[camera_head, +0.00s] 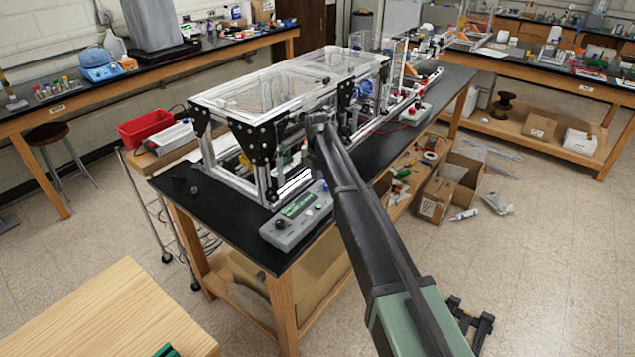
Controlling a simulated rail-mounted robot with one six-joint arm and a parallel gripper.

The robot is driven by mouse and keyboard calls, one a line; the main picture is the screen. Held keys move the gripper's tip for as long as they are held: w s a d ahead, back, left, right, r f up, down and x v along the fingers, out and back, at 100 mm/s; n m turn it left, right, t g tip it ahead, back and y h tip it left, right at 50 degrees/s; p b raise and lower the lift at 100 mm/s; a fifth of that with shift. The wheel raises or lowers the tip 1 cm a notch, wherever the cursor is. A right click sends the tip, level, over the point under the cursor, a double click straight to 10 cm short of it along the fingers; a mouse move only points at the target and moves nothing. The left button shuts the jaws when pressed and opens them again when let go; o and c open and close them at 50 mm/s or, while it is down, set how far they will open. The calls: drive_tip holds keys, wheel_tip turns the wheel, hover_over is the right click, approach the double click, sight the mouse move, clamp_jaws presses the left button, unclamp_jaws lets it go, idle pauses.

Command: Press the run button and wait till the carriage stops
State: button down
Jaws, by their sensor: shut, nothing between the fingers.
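A grey control box (294,218) sits on the near end of the black bench. It has a lit green display (298,205), a dark knob (280,224) and small buttons along its right side, one of them greenish (318,205). Their labels are too small to read. Behind it stands the extrusion frame (262,165) with clear top panels. I cannot make out the carriage inside the frame. My arm reaches from the lower right, passing right of the box. My gripper (318,122) is at its far end, small and dark, shut and empty, in front of the frame's side.
The black bench (215,218) has bare surface left of the box. A red bin (145,128) stands on a cart to the left. Open cardboard boxes (440,195) sit right of my arm. A light wooden table (105,310) is at the near left. Open floor lies around the bench.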

sight(318, 206)
wheel_tip(318, 206, down, 12)
drive_tip(key=b, duration=1)
drive_tip(key=shift+r, duration=0.15)
